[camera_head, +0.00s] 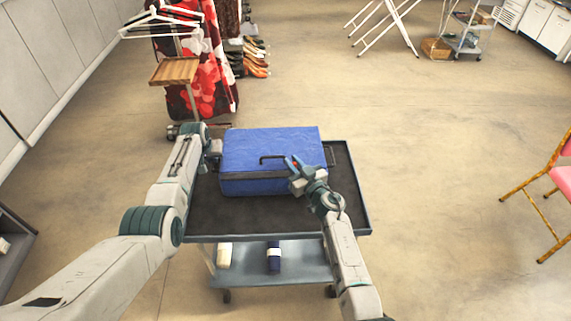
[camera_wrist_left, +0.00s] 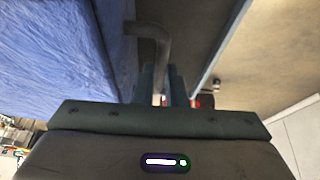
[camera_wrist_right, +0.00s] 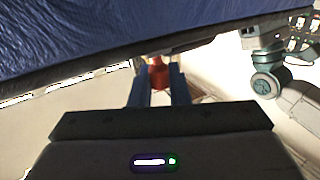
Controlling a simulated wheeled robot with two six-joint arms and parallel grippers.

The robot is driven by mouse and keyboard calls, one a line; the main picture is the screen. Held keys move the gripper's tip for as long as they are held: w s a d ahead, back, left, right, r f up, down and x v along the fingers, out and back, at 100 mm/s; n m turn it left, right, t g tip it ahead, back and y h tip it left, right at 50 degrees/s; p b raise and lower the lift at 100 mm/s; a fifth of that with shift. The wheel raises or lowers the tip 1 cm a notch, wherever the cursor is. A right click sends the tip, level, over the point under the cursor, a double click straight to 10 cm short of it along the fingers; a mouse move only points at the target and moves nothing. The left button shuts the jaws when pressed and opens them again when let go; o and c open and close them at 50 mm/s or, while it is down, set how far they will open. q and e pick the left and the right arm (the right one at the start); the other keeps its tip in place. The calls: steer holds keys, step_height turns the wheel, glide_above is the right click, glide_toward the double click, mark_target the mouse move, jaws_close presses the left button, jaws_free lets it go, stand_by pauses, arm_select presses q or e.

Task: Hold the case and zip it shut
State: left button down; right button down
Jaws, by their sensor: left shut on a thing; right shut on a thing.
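The blue case (camera_head: 262,148) lies flat on the cart's dark top, with a dark band (camera_head: 250,176) along its front side. My left gripper (camera_head: 215,148) is at the case's left end. In the left wrist view its fingers (camera_wrist_left: 163,85) are shut on a dark side handle (camera_wrist_left: 152,32). My right gripper (camera_head: 293,164) is at the case's front, right of the middle. In the right wrist view its fingers (camera_wrist_right: 158,82) are shut on a small red zip pull (camera_wrist_right: 157,73). How far the zip is closed cannot be made out.
The cart (camera_head: 285,222) has free dark surface in front of the case. A dark front handle (camera_head: 272,158) and a right side handle (camera_head: 332,155) stick out from the case. White and dark blue rolls (camera_head: 273,256) lie on the lower shelf. A pink chair (camera_head: 562,180) stands right.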

steer(key=d, duration=0.7)
steer(key=shift+d, duration=0.3)
arm_select(q)
steer(key=shift+a, duration=0.15)
arm_select(e)
steer(key=shift+d, duration=0.15)
steer(key=c, duration=1.4)
jaws_free()
steer(key=v, duration=1.2)
